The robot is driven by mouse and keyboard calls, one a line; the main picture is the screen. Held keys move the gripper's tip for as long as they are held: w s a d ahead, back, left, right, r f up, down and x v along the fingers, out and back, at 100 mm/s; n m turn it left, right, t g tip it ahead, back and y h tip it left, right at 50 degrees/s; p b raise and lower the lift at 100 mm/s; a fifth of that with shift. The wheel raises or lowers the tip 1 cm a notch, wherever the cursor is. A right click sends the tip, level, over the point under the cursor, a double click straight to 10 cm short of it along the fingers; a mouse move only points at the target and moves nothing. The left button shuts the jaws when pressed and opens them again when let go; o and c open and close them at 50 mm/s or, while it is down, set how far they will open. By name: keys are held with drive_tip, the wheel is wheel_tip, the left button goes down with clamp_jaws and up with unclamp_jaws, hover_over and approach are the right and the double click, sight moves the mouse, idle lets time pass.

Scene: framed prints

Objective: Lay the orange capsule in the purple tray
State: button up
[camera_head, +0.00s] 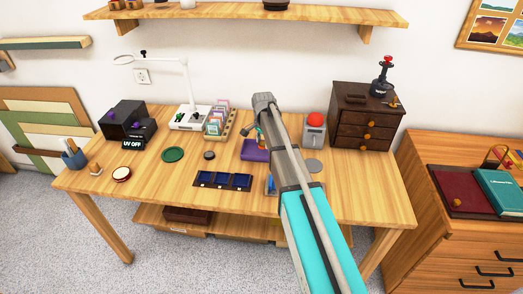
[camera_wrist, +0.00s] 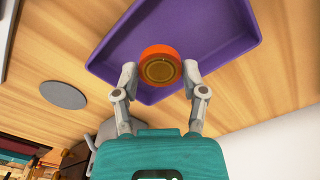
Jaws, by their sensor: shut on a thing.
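The orange capsule (camera_wrist: 159,66), a short round piece with a brownish-gold end face, is between the two fingertips of my gripper (camera_wrist: 160,76) in the wrist view. My gripper is shut on it. Behind it is the purple tray (camera_wrist: 215,62), which looks empty where it shows; the capsule appears over the tray's area. I cannot tell the height between them. In the head view my arm hides most of the gripper, and part of the purple tray (camera_head: 252,154) shows to its left.
A grey disc (camera_head: 314,166) lies right of the tray. A card rack (camera_head: 218,120), a dark blue three-part tray (camera_head: 222,181), a grey device with a red dome (camera_head: 315,128) and a wooden drawer box (camera_head: 361,116) stand around.

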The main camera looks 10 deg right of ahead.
sight(262, 153)
drive_tip(key=shift+w+a+f+b, duration=0.1)
drive_tip(key=shift+w+f+b, duration=0.35)
drive_tip(key=shift+f+b, duration=1.55)
drive_tip(key=shift+f, duration=0.05)
drive_tip(key=shift+f, duration=0.15)
drive_tip(key=o, duration=1.2)
drive_tip(key=shift+r, duration=0.2)
wheel_tip(262, 153, up, 12)
drive_tip(key=p, duration=1.2)
